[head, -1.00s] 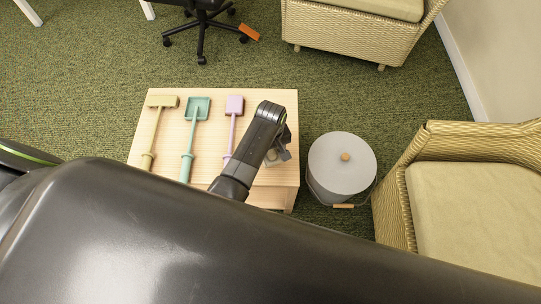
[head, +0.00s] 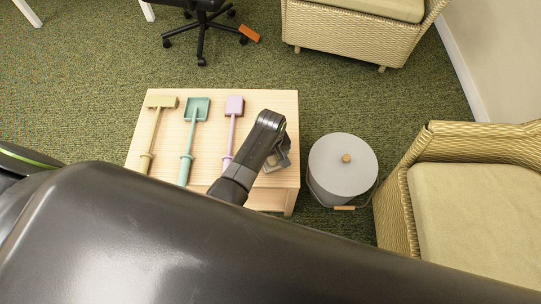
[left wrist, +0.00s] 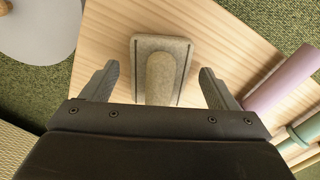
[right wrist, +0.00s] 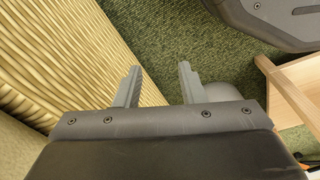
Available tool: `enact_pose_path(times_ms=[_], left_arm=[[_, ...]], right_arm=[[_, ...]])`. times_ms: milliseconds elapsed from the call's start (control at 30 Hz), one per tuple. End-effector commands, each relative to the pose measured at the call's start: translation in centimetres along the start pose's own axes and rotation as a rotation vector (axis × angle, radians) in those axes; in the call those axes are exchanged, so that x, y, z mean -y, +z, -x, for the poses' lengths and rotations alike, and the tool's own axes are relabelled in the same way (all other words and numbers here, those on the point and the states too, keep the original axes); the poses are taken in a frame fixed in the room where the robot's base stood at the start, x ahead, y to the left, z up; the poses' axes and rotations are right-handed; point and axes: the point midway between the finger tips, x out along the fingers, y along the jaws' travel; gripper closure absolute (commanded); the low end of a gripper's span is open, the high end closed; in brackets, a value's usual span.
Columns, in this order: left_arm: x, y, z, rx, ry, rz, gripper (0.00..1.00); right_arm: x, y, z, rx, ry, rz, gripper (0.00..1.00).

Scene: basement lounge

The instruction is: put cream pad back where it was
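A pale, speckled grey-beige pad with a rounded upright handle (left wrist: 160,75) is in the left wrist view, on the light wood table (head: 262,103); it may be the cream pad. My left gripper (left wrist: 158,70) is open, with one finger on each side of the pad and clear gaps to both. In the head view my left gripper (head: 277,158) is over the table's right part and mostly hides the pad. My right gripper (right wrist: 160,68) is open and empty above the green carpet, beside a wicker chair.
Beige (head: 162,102), teal (head: 196,109) and purple (head: 234,106) long-handled tools lie on the table left of my left gripper. A grey lidded bin (head: 335,170) stands right of the table. A wicker armchair (head: 470,190) is further right.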

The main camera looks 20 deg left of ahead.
Motion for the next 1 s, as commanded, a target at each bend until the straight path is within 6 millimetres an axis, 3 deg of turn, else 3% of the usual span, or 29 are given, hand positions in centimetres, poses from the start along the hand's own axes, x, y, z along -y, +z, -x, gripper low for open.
enact_pose_path(times_ms=[300, 367, 1000], left_arm=[[0.0, 0.0, 0.6, -0.001, 0.001, 0.000, 0.19], [0.0, 0.0, 1.1, 0.000, 0.000, 0.000, 0.19], [-0.1, 0.0, 9.4, -0.001, 0.002, 0.000, 0.19]], right_arm=[[0.0, -0.1, 0.1, -0.007, 0.001, 0.001, 0.64], [-0.2, 0.4, -0.7, 0.002, 0.006, 0.004, 0.64], [-2.4, 4.7, -5.5, -0.004, 0.050, 0.045, 0.64]])
